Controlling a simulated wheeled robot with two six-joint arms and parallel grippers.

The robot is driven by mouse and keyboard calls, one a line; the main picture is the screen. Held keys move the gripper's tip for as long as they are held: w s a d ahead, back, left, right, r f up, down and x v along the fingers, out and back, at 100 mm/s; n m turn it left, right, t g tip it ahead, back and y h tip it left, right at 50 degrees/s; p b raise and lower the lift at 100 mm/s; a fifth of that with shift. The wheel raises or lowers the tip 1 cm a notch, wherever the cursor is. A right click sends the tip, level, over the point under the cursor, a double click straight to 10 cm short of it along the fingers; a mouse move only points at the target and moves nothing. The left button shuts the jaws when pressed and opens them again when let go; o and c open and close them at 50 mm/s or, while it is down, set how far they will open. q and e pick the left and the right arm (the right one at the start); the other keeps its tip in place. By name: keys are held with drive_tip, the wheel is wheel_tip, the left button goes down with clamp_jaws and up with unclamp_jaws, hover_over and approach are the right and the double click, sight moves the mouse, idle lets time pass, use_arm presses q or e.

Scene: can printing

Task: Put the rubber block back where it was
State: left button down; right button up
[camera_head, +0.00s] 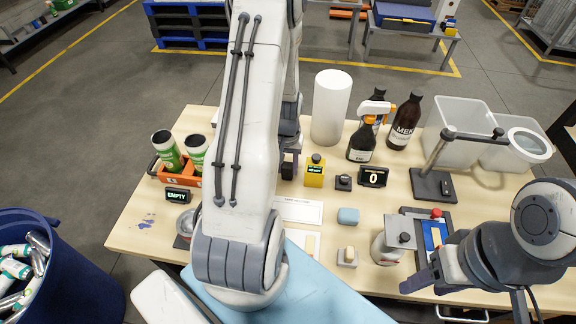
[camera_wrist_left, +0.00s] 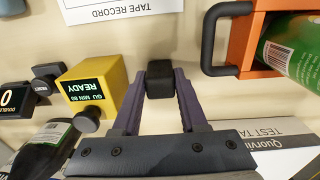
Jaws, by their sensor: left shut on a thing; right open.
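The rubber block, taken to be the small black block (camera_wrist_left: 159,77), is clamped between the two purple fingers of my left gripper (camera_wrist_left: 159,92) in the wrist view. In the head view the block (camera_head: 287,171) shows just left of the yellow device, partly behind my left arm. I cannot tell whether it touches the table. My right gripper (camera_head: 433,272) is open and empty at the front right, near the white can under a small stand.
The yellow device (camera_head: 315,173) reading READY is close beside the block. An orange carrier (camera_wrist_left: 243,60) with green cans stands on the other side. Dark bottles (camera_head: 405,122), a white roll (camera_head: 331,108) and clear bins (camera_head: 463,130) stand at the back. A tape record sheet (camera_head: 299,210) lies in front.

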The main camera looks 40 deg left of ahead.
sight(287, 166)
use_arm(q)
drive_tip(key=shift+f, duration=0.1)
drive_tip(key=shift+f, duration=0.15)
drive_tip(key=shift+c, duration=2.2)
unclamp_jaws()
drive_tip(key=shift+w+r, duration=0.1)
drive_tip(key=shift+r, duration=0.3)
wheel_tip(287, 166, up, 12)
drive_tip(key=b, duration=0.2)
